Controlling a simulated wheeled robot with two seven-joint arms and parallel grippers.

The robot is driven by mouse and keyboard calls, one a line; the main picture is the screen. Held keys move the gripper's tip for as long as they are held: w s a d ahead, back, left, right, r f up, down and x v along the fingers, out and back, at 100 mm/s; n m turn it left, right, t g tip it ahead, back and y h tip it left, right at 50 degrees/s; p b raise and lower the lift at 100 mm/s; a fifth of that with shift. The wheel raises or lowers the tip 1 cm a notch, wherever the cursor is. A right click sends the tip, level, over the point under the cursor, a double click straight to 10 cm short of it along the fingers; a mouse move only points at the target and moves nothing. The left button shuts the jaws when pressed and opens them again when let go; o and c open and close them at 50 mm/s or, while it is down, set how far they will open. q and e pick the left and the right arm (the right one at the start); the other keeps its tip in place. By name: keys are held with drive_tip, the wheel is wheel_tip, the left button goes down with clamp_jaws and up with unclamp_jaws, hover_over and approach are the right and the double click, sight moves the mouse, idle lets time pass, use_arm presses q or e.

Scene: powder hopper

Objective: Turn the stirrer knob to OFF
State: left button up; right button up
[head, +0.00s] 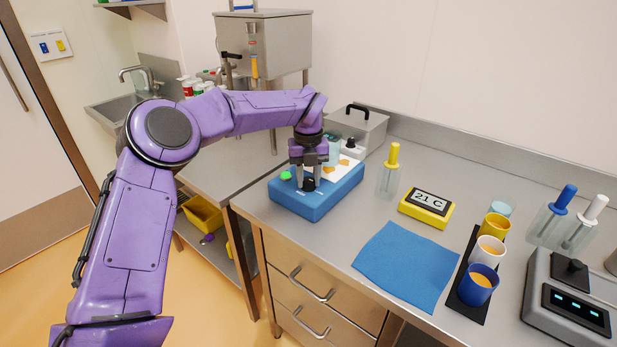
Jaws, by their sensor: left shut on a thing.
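The blue stirrer (325,205) sits near the left end of the steel bench, with a white top. Its small black knob (309,185) is on the front part, between the gripper's fingers, which partly cover it. A bright green round spot (286,176) shows left of the knob. The knob's pointer and any OFF marking are too small or hidden to read. My left gripper (309,181) points down from above and is shut on the knob. My right gripper is not in view.
Behind the stirrer is a steel box with a black handle (358,109). To the right are a holder with a yellow-handled tool (393,155), a yellow temperature display (427,207), a blue cloth (405,266), several cups and a grey device (566,311). The hopper (283,45) stands behind.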

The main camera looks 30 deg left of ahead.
use_arm(q)
drive_tip(key=n+b, duration=0.4)
drive_tip(key=shift+f, duration=0.2)
drive_tip(key=n+b, duration=0.4)
drive_tip(key=n, duration=0.1)
drive_tip(key=shift+b, duration=0.35)
drive_tip(key=n+b, duration=0.3)
drive_tip(key=n, duration=0.1)
drive_tip(key=shift+n+b, duration=0.35)
drive_tip(key=shift+n, duration=0.05)
drive_tip(key=shift+r+n+b, duration=0.15)
drive_tip(key=shift+n+b, duration=0.5)
drive_tip(key=shift+n, duration=0.3)
drive_tip(key=shift+r+n+b, duration=0.1)
drive_tip(key=shift+n+b, duration=0.5)
drive_tip(key=shift+n, duration=0.35)
drive_tip(key=o, duration=1)
drive_tip(key=shift+o, duration=0.2)
